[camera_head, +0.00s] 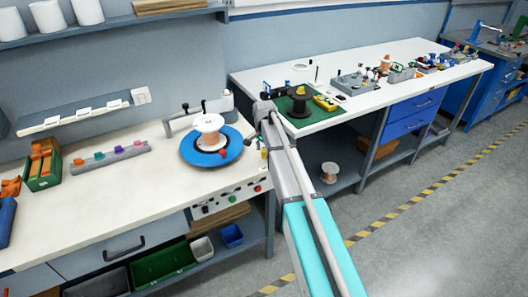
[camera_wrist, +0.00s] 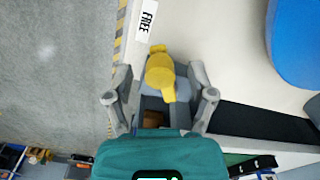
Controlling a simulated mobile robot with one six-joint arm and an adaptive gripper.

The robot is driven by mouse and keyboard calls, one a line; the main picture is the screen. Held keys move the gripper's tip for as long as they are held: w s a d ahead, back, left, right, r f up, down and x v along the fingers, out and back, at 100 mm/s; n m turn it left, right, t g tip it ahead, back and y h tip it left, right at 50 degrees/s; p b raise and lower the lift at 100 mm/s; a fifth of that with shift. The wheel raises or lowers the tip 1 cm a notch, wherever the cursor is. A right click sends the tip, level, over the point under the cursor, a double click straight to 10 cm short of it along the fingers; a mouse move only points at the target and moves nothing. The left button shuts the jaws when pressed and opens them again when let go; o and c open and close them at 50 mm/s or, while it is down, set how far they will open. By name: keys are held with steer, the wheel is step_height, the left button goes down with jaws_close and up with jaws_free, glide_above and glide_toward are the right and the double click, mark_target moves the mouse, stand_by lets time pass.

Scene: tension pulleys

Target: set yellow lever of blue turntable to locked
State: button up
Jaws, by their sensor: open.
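The blue turntable (camera_head: 187,156) lies at the right end of the near bench, with a white and copper spool (camera_head: 210,131) on it. Its rim also shows at the right of the wrist view (camera_wrist: 297,45). The yellow lever (camera_wrist: 160,75) is in the middle of the wrist view, just below a white label reading FREE (camera_wrist: 147,18). A small yellow part shows right of the turntable in the head view (camera_head: 264,154). My gripper (camera_wrist: 161,94) is open, with one finger on each side of the lever. I cannot tell whether either finger touches it.
The bench front has a panel with coloured buttons (camera_head: 232,199). A grey rack with coloured pieces (camera_head: 110,156) and a green bin (camera_head: 44,165) stand left of the turntable. A second bench with a green mat (camera_head: 296,117) stands behind to the right. The floor at right is clear.

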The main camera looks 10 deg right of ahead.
jaws_close()
steer(key=shift+a, duration=0.15)
stand_by(0.4)
